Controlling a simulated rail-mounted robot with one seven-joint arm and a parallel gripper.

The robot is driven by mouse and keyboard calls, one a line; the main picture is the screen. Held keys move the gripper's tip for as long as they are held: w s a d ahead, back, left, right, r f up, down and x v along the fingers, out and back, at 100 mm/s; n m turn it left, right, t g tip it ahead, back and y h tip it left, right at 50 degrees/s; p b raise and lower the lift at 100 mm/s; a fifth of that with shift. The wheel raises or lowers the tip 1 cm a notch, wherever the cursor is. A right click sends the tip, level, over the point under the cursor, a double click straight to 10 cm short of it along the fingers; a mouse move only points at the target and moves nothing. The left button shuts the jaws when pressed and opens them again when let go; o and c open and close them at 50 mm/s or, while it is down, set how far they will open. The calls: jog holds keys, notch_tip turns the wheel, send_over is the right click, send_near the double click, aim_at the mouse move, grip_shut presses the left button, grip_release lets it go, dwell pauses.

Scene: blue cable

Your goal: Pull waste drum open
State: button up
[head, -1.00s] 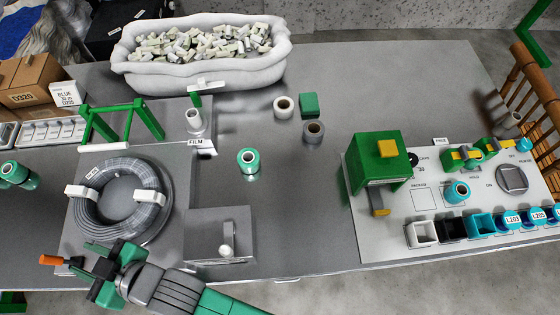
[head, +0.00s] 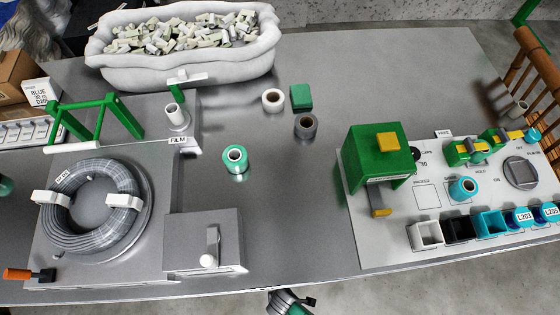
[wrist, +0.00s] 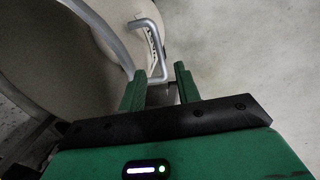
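In the wrist view a large beige rounded body, likely the waste drum (wrist: 55,60), fills the left side. A bent silver handle (wrist: 154,40) stands out from it beside partly readable dark lettering. My gripper (wrist: 160,72) has its two green fingers apart. The handle's lower end shows in the gap between the fingertips; I cannot tell whether it lies at their depth or touches them. In the head view only a small part of my arm's end (head: 290,302) shows, past the table's front edge. The drum cannot be made out there.
The grey table's front edge (head: 300,283) lies above my arm in the head view. On the table are a cable coil (head: 92,205), a grey box with a lever (head: 203,238), a green-white spool (head: 235,158) and a white panel (head: 400,240). Bare floor (wrist: 255,60) is to the right.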

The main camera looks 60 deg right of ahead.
jog(key=f+b, duration=0.1)
jog(key=f, duration=0.1)
jog(key=f+b, duration=0.2)
jog(key=f, duration=0.1)
jog(key=shift+w+d+f, duration=0.35)
jog(key=shift+w+d, duration=0.05)
grip_shut()
